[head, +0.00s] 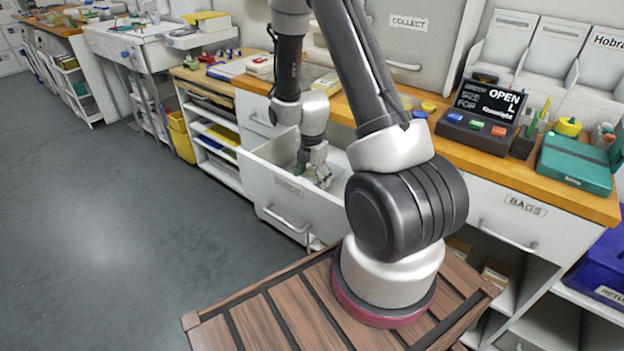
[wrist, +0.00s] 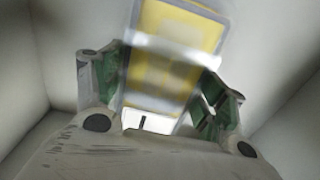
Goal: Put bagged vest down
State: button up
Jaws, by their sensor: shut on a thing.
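The bagged vest (wrist: 172,65) is a flat yellow pack in a clear bag with pale edges, blurred in the wrist view. My gripper (wrist: 160,88) is shut on it, with a green-lined finger at each side. In the head view my gripper (head: 312,172) reaches down into an open white drawer (head: 283,203). Pale walls of the drawer surround the gripper and the pack in the wrist view. The vest cannot be made out in the head view. Whether the pack touches the drawer floor I cannot tell.
The wooden counter (head: 460,146) runs above the drawer. A black sign box reading OPEN (head: 488,105) and a teal case (head: 575,163) stand on it at right. A closed BAGS drawer (head: 524,206) is right of my arm. Grey floor (head: 110,220) is clear at left.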

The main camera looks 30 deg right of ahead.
jog(key=shift+f, duration=0.2)
jog(key=o, duration=1.1)
notch_tip(320, 180, up, 12)
notch_tip(320, 180, up, 15)
jog(key=m+t, duration=0.2)
jog(key=m, duration=0.7)
send_over(312, 175)
jog(key=s+a, duration=0.2)
jog(key=s, duration=0.4)
jog(key=s+a+r+m+t, duration=0.1)
jog(key=s+r+m, duration=0.3)
jog(key=s+m, duration=0.2)
jog(key=s+a+r+m+t, duration=0.1)
jog(key=s+r+m, duration=0.4)
jog(key=s+m, duration=0.2)
jog(key=shift+s+r, duration=0.25)
jog(key=shift+s, duration=0.95)
